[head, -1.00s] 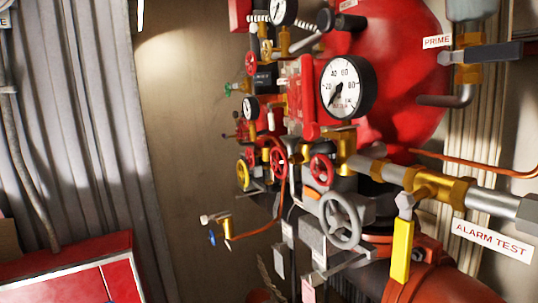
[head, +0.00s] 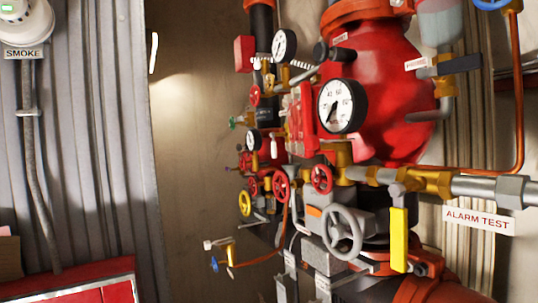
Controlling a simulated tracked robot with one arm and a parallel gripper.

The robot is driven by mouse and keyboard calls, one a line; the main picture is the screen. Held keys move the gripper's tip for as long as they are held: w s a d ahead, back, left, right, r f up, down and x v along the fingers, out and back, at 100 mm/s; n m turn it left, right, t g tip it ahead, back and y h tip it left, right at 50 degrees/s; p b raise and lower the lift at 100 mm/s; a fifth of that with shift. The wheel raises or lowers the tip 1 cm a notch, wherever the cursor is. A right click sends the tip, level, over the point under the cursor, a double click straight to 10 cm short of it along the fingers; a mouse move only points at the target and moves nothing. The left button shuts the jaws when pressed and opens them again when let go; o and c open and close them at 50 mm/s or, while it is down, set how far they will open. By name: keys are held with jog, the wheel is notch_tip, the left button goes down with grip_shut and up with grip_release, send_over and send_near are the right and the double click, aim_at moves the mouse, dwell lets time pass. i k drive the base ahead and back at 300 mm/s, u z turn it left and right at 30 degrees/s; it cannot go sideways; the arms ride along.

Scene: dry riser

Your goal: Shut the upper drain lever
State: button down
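No label reading upper drain shows, so I cannot tell which lever it is. A yellow lever (head: 398,240) hangs straight down from a brass valve (head: 424,181) beside the ALARM TEST label (head: 478,219). A dark lever (head: 458,64) lies roughly level at the upper right, by a small white label that is hard to read. A small brass outlet with a blue handle (head: 214,264) sits at the lower left of the pipework. My gripper is not in view.
A red vessel (head: 385,100) with a white gauge (head: 341,106) fills the centre right. A grey handwheel (head: 342,230) and small red wheels crowd below it. A red cabinet (head: 75,288) stands lower left. A SMOKE detector (head: 28,22) is on the left wall. Bare wall lies between.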

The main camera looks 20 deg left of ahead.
aim_at(274, 150)
jog(key=k, duration=0.5)
jog(key=u, duration=0.45)
jog(key=i, duration=1.65)
jog(key=z, duration=0.15)
